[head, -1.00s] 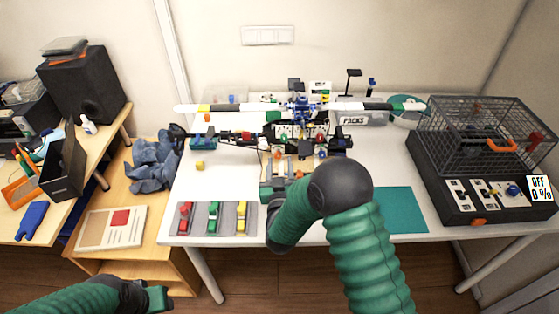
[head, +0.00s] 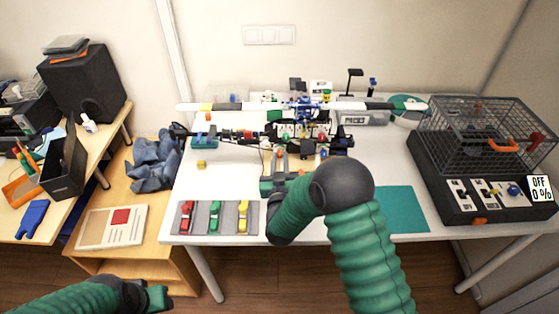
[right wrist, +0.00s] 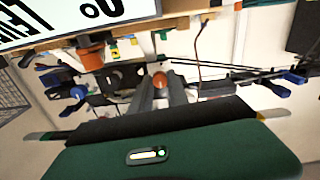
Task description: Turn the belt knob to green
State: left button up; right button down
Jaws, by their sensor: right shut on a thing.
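My right gripper (head: 279,168) reaches to the front of the rig in the middle of the table. In the right wrist view its grey fingers (right wrist: 163,92) are shut on a round orange-red knob (right wrist: 160,79), which seems to be the belt knob. The knob also shows between the fingertips in the head view (head: 278,153). Which colour it points to cannot be made out. A sign (head: 540,189) at the right reads "OFF 0 %". My left gripper (head: 158,298) hangs low at the front left, apart from the table; its jaws are too unclear to judge.
A black rig with a long rotor (head: 303,106) stands behind the knob. A tray with red, green and yellow pieces (head: 188,231) lies at the front left. A wire cage on a black base (head: 465,213) stands right. The teal mat (head: 405,212) is bare.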

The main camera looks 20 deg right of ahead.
jog(key=shift+f+m+b, duration=0.2)
jog(key=shift+m+b, duration=0.25)
jog(key=shift+m, duration=0.15)
jog(key=shift+r+m+b, duration=0.1)
jog(key=shift+m+b, duration=0.4)
jog(key=shift+m, duration=0.4)
jog(key=shift+r, duration=0.1)
jog(key=c, duration=1.3)
grip_release()
jog(key=v, duration=1.6)
jog(key=shift+s+a, duration=0.2)
jog(key=shift+s, duration=0.15)
